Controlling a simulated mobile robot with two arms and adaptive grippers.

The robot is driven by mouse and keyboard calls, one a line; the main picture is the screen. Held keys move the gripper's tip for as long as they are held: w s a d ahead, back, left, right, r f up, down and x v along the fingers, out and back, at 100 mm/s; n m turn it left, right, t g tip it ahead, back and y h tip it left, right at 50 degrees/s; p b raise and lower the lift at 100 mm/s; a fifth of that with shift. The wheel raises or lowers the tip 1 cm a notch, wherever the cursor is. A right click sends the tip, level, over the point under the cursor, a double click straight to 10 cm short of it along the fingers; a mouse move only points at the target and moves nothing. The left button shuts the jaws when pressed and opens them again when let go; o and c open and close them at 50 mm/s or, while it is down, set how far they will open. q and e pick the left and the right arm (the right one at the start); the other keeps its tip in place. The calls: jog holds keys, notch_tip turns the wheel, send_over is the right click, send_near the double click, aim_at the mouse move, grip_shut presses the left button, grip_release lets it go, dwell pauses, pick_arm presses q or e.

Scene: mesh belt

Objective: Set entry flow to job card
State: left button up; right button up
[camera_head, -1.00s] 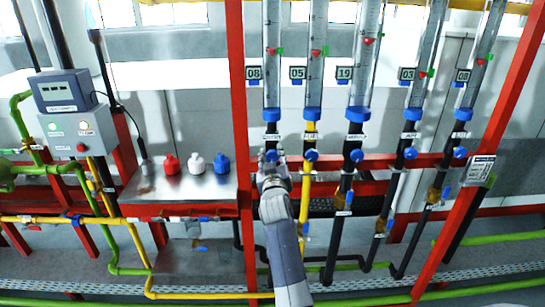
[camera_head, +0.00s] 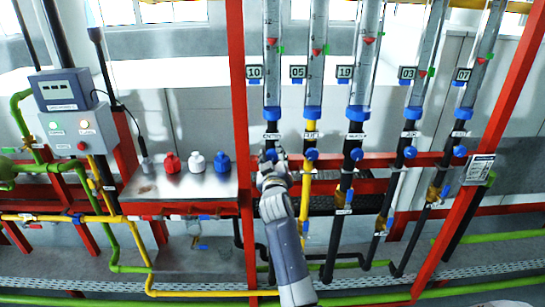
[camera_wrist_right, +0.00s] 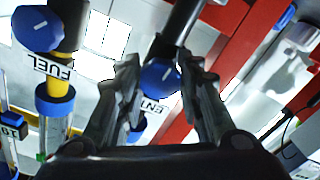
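The entry flow tube (camera_head: 272,75) is the leftmost of several clear tubes, with a red float and a green side marker. Its display (camera_head: 254,72) reads 10. My right gripper (camera_head: 270,160) is at the blue entry knob below it. In the right wrist view, the entry knob (camera_wrist_right: 160,78) sits between the two fingers, which appear to touch its sides; the label beside it is partly hidden. My left gripper is not in view.
The fuel knob (camera_head: 311,154) is close to the right of my gripper and also shows in the wrist view (camera_wrist_right: 38,28). A red post (camera_head: 240,110) stands close on the left. Red, white and blue bottles stand on a steel shelf (camera_head: 155,188).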

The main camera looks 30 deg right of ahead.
jog(key=o, duration=0.3)
jog(key=shift+d+r, duration=0.15)
jog(key=shift+o, duration=0.2)
jog(key=shift+w+d+f, duration=0.15)
jog(key=shift+w+f, duration=0.05)
jog(key=shift+f, duration=0.05)
jog(key=shift+s+a, duration=0.3)
jog(key=shift+s, duration=0.05)
jog(key=v, duration=0.6)
jog(key=shift+s, duration=0.3)
